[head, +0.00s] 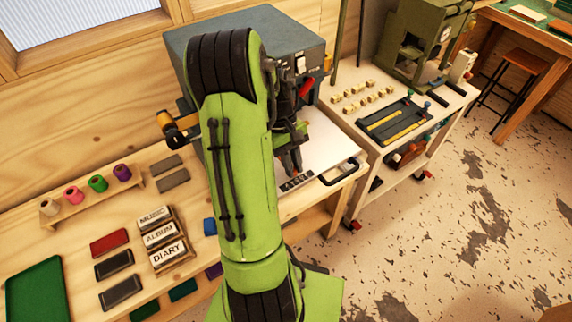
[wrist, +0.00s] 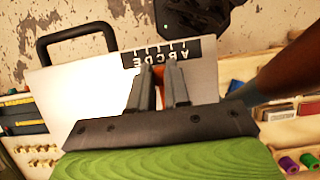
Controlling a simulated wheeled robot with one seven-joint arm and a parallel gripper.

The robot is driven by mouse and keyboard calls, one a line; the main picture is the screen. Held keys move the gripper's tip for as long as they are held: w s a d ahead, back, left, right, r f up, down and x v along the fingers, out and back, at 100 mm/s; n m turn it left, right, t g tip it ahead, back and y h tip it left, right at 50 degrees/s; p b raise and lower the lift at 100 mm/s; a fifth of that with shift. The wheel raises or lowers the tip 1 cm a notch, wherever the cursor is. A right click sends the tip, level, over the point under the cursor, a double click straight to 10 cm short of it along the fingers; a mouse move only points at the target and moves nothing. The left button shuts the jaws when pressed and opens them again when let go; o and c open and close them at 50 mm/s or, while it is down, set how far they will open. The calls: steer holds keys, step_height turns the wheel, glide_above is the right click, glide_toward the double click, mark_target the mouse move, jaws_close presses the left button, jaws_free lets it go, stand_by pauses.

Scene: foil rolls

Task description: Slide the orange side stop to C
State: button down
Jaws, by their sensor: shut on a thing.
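The orange side stop (wrist: 158,72) shows as a small patch between the two fingers of my gripper (wrist: 162,82), which is shut on it. A black scale strip (wrist: 165,52) with white ticks and the letters A to E, upside down here, lies just beyond the fingertips. The stop is near the strip's middle letters, but the fingers hide its exact alignment. The strip lies on a white plate (wrist: 85,88). In the head view my gripper (head: 291,168) is low over the plate (head: 325,148) beside the strip (head: 297,181); the stop is hidden there.
A black handle (head: 341,173) sticks out from the plate's front edge. The grey machine (head: 300,45) stands behind my arm, with a red lever (head: 306,88). Title blocks (head: 160,234) and foil rolls (head: 97,183) are on the bench at left. A cart (head: 405,90) stands at right.

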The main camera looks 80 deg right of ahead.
steer(key=c, duration=1.1)
jaws_free()
steer(key=shift+a, duration=0.1)
steer(key=p+v, duration=0.2)
steer(key=v, duration=1.3)
steer(key=shift+w+r+p, duration=0.15)
steer(key=shift+r+p, duration=0.25)
